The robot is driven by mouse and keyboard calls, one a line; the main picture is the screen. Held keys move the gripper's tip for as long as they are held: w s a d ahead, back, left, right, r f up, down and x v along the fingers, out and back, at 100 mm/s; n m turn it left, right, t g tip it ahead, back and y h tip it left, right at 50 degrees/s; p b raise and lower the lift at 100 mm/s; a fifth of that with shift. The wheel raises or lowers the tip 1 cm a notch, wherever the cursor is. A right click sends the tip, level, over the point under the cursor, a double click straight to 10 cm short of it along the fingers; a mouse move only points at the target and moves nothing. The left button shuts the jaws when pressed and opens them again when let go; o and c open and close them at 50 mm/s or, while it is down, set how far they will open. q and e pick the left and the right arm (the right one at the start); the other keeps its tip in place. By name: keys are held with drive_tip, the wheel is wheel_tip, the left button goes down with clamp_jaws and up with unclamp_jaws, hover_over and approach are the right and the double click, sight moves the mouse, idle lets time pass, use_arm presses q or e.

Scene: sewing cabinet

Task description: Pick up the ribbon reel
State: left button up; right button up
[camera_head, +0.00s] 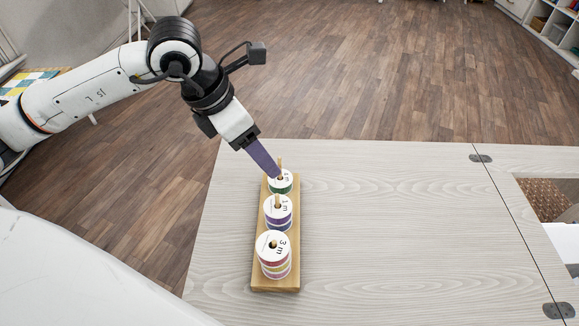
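Ribbon reels with white, printed tops stand in three stacks on a wooden peg stand (289,287). The near stack (274,262), with pink and yellowish ribbon, is the tallest. The middle stack (278,216) shows purple ribbon. The far reel (281,184) shows green ribbon and sits low, with its peg sticking up well above it. My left gripper (275,173) points down and right, with its purple fingertips at the left side of the far reel's top. It is seen edge-on, so the finger gap and any contact are hidden. My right gripper is out of view.
The stand is on a pale wood-grain cabinet top (390,220), which is clear to the right of it. A hinged seam and an opening with a woven brown basket (547,197) lie at the far right. Bare floor (370,70) lies beyond the back edge.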

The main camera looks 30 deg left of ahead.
use_arm(q)
drive_tip(key=x, duration=0.4)
drive_tip(key=shift+s+f, duration=0.15)
drive_tip(key=shift+s, duration=0.05)
drive_tip(key=shift+d+p+x, duration=0.15)
drive_tip(key=shift+p+x, duration=0.1)
drive_tip(key=shift+x, duration=1.1)
drive_tip(key=shift+d+p+x, duration=0.2)
drive_tip(key=shift+x, duration=1.2)
drive_tip(key=c, duration=1.1)
drive_tip(key=shift+c, duration=0.2)
drive_tip(key=shift+r, duration=0.25)
wheel_tip(320, 180, up, 18)
drive_tip(key=shift+f, duration=0.1)
